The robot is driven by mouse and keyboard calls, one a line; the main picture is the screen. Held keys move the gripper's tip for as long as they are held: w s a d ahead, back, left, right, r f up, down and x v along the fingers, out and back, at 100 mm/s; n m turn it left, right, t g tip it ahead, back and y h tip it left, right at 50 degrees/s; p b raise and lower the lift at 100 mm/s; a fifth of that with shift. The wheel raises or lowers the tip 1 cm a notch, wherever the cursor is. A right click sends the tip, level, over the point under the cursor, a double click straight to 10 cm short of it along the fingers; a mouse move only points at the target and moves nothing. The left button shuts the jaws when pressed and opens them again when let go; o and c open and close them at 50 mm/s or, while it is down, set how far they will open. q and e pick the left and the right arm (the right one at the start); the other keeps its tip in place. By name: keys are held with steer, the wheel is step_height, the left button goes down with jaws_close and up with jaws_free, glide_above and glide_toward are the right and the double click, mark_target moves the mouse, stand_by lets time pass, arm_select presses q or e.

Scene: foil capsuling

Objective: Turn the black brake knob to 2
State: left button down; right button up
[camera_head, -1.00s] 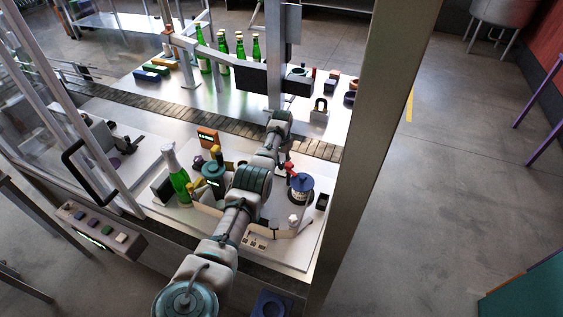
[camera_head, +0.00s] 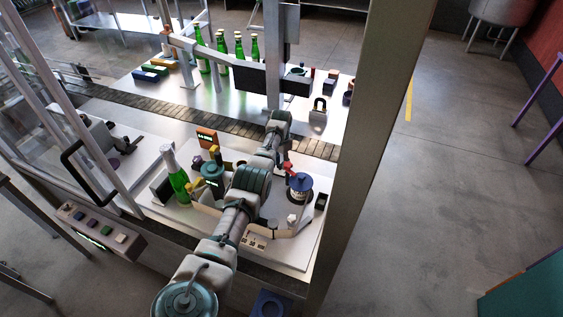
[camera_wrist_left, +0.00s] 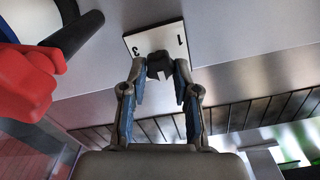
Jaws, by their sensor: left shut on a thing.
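In the left wrist view the black brake knob (camera_wrist_left: 160,62) sits between the fingertips of my left gripper (camera_wrist_left: 160,72), which is shut on it. A white dial plate (camera_wrist_left: 146,42) lies behind the knob. The figures 3 and 1 show on it, to either side of the knob; the 2 is not visible, and I cannot tell the exact setting. In the head view my left arm reaches over the bench, and its fingers and the knob are hidden. My right gripper is not in view.
A red part (camera_wrist_left: 25,85) with a black lever (camera_wrist_left: 75,35) is close on the left in the wrist view. In the head view a green bottle (camera_head: 178,178) and a blue-topped canister (camera_head: 300,188) flank my arm. A slatted conveyor (camera_head: 230,124) runs behind.

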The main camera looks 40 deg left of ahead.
mark_target(280, 162)
arm_select(q)
steer(key=c, duration=1.1)
jaws_free()
steer(key=shift+w+a+r, duration=0.15)
steer(key=shift+r, duration=0.2)
steer(key=shift+o, duration=1.2)
steer(key=shift+f, duration=0.2)
step_height(280, 162, up, 12)
steer(key=shift+a+f, duration=0.15)
